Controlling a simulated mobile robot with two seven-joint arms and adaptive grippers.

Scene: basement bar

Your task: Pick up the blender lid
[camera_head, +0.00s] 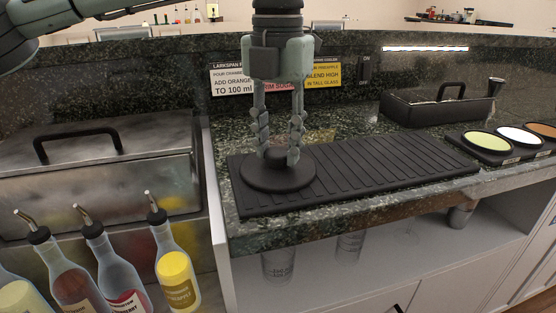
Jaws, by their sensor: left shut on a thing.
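The blender lid (278,177) is a dark round disc with a raised knob in its middle. It is over the left end of the black ribbed mat (390,165) on the counter. My left gripper (278,155) points straight down with its fingers shut on the lid's knob. I cannot tell whether the lid touches the mat or is slightly above it. My right gripper is not in view.
Several bottles with pourers (178,268) stand at the lower left, before a metal bin with a handle (100,180). A black lidded box (440,104) and round coloured dishes (487,141) are at the right. The mat's right part is clear.

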